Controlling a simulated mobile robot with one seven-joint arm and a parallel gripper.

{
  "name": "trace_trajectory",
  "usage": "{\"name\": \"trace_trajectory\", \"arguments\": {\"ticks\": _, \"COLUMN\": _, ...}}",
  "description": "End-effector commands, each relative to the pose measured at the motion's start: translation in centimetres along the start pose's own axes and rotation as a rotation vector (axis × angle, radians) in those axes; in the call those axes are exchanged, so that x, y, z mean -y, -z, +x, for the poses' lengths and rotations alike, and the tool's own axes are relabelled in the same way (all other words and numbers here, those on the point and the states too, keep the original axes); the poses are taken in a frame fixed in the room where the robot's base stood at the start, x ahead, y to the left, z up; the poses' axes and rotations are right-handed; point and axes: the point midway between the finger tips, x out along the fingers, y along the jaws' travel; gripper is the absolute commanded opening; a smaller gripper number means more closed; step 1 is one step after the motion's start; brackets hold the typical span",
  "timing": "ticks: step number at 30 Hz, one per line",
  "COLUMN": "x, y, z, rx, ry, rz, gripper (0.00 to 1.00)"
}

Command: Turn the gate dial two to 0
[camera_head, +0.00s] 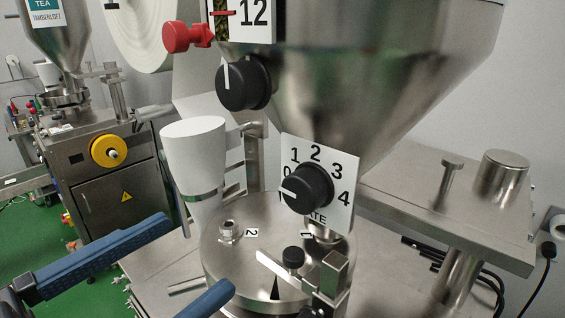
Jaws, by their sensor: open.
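A black gate dial (308,188) sits on a white plate (343,204) at the foot of the steel hopper. The plate reads 0 to 4 in an arc, with the 0 partly covered by the knob and the word below partly hidden. The dial's white pointer line points left, slightly upward, close to the 0 and a little below it. Whether this is dial two does not show. My gripper (198,255) has two blue fingers at the lower left. They are wide apart, empty, and short of the dial, to its lower left.
Another black knob (243,84) with its pointer up and a red handle (187,37) are above. A white paper cone (193,152) stands left of the dial. A round steel plate (225,262) with fittings lies below. A second machine (110,175) stands at the back left.

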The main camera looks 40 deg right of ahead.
Motion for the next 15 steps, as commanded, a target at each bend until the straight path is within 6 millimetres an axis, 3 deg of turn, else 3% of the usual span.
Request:
{"name": "trace_trajectory", "arguments": {"ticks": 3, "x": -0.7, "y": 0.5, "z": -0.2, "rx": -0.010, "ry": -0.043, "rz": 0.016, "gripper": 0.85}}
{"name": "trace_trajectory", "arguments": {"ticks": 7, "x": -1.0, "y": 0.6, "z": 0.9, "rx": -0.011, "ry": -0.052, "rz": 0.019, "gripper": 0.85}}
{"name": "trace_trajectory", "arguments": {"ticks": 15, "x": -1.2, "y": 0.9, "z": 6.3, "rx": -0.012, "ry": -0.053, "rz": 0.015, "gripper": 0.85}}
